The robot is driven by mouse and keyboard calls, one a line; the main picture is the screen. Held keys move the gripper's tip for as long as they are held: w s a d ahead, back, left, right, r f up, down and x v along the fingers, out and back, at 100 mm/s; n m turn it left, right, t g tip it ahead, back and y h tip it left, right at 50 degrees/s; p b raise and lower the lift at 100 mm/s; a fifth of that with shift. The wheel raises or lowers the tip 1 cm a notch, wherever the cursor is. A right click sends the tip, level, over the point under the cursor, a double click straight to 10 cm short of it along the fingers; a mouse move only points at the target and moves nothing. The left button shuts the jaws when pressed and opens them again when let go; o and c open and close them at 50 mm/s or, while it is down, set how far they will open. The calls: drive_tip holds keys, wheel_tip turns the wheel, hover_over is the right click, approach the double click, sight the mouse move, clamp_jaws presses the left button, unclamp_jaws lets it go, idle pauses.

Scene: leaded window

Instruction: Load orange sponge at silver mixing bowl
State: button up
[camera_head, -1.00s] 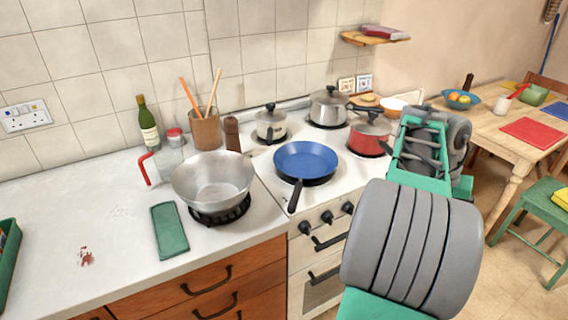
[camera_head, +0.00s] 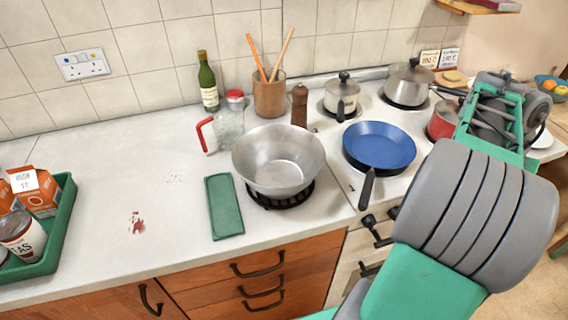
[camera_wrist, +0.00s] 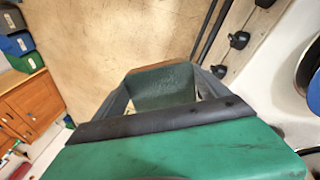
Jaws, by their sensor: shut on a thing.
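The silver mixing bowl (camera_head: 279,165) stands upright and empty on a black round stand on the white counter, left of the stove. In the wrist view, my gripper (camera_wrist: 163,92) is shut on a block with a dark green rough face and a thin orange-brown edge, which looks like the orange sponge (camera_wrist: 165,84). Most of the sponge's orange side is hidden. In the head view my arm fills the right side, well right of the bowl, and the fingers and sponge cannot be made out there.
A green tray (camera_head: 63,225) holds groceries at far left.

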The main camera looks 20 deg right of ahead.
drive_tip(key=shift+r, duration=0.1)
wheel_tip(320, 180, up, 12)
drive_tip(key=p, duration=1.1)
drive_tip(key=shift+f+p, duration=0.2)
drive_tip(key=shift+p, duration=0.15)
drive_tip(key=shift+r, duration=0.15)
idle(1.4)
wheel_tip(320, 180, up, 4)
drive_tip(key=p, duration=0.4)
